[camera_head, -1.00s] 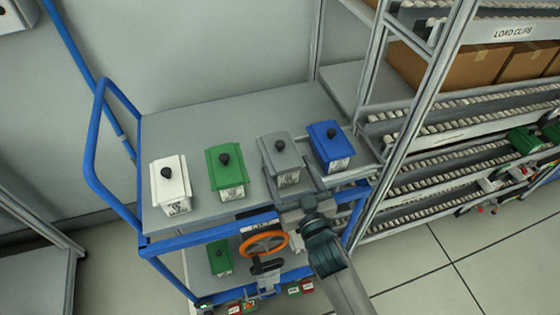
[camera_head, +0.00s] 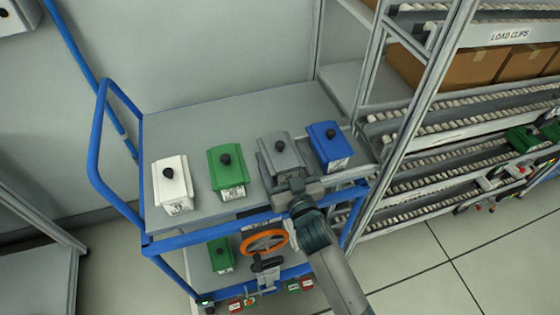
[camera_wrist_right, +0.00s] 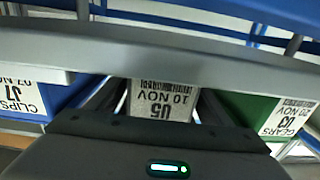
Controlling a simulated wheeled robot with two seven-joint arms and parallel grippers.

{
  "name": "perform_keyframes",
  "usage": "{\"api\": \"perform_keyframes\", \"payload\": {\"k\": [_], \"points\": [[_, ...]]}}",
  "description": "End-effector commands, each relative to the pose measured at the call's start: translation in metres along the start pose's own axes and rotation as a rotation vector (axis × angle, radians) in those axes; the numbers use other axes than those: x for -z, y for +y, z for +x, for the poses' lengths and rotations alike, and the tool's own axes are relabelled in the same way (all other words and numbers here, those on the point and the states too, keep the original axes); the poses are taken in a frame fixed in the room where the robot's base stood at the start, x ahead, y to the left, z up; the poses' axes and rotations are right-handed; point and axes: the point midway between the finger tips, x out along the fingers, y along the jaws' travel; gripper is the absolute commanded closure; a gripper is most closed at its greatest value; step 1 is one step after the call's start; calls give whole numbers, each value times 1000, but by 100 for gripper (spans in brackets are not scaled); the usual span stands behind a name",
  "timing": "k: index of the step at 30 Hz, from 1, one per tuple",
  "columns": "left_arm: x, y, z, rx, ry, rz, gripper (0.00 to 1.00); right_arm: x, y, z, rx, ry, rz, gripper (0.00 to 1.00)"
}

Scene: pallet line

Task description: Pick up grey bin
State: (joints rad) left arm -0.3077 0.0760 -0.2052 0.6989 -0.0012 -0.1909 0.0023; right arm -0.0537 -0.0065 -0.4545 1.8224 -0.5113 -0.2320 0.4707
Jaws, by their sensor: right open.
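The grey bin (camera_head: 287,155) with a black knob on its lid stands on the top deck of the blue-framed cart, between a green bin and a blue bin. My right gripper (camera_head: 285,175) is at the front of the grey bin, partly hiding its lower front. In the right wrist view the grey bin's label (camera_wrist_right: 160,100) shows between the two dark fingers, which are apart, one on each side. I cannot tell whether they touch it. My left gripper is not in view.
On the same deck stand a white bin (camera_head: 172,184), a green bin (camera_head: 228,175) and a blue bin (camera_head: 328,146), the blue one close beside the grey. An orange wheel (camera_head: 264,241) is below the deck. A roller rack (camera_head: 440,130) stands at right. The deck behind the bins is clear.

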Motion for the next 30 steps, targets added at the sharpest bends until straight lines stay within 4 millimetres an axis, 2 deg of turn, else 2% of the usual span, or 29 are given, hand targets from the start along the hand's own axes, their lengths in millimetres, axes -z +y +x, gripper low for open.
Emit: {"api": "perform_keyframes", "payload": {"k": [2, 9, 10, 20, 25, 30], "points": [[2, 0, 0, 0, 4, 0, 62, 0, 0, 0, 0, 0, 0, 29], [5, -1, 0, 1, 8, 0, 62, 0, 0, 0, 0, 0, 0, 86], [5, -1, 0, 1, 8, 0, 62, 2, 0, 0, 1, 5, 0, 91], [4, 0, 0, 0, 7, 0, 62, 6, 0, 0, 1, 6, -1, 91], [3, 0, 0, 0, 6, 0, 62, 20, 0, 0, 1, 7, 0, 91], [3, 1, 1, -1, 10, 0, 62, 45, 0, 1, 1, 9, -1, 91]]}}
